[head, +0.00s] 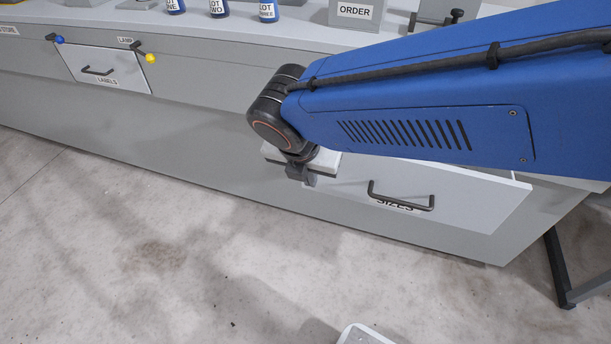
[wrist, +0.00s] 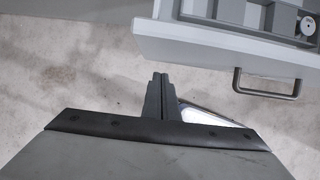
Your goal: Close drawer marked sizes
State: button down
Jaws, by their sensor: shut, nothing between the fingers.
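The drawer marked SIZES (head: 335,195) is at the lower right of the cabinet in the head view. It stands open. Its front panel (wrist: 185,45) and dark bar handle (wrist: 268,95) show in the wrist view; the handle (head: 402,205) is also in the head view, partly over the label. Grey compartments (wrist: 240,12) inside it show at the top of the wrist view. My gripper (head: 300,175) is shut and empty, near the left end of the drawer front. In the wrist view its fingers (wrist: 158,85) are together over the floor, just outside the drawer front, left of the handle.
A drawer marked LABELS (head: 110,68) is at the left, with a blue knob (head: 58,39) and a yellow knob (head: 151,58) near it. Blue bottles (head: 215,7) and an ORDER box (head: 355,12) stand on the counter. The floor (head: 150,230) in front is mostly clear.

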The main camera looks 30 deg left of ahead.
jog(key=shift+w+a, duration=0.25)
jog(key=shift+w, duration=0.85)
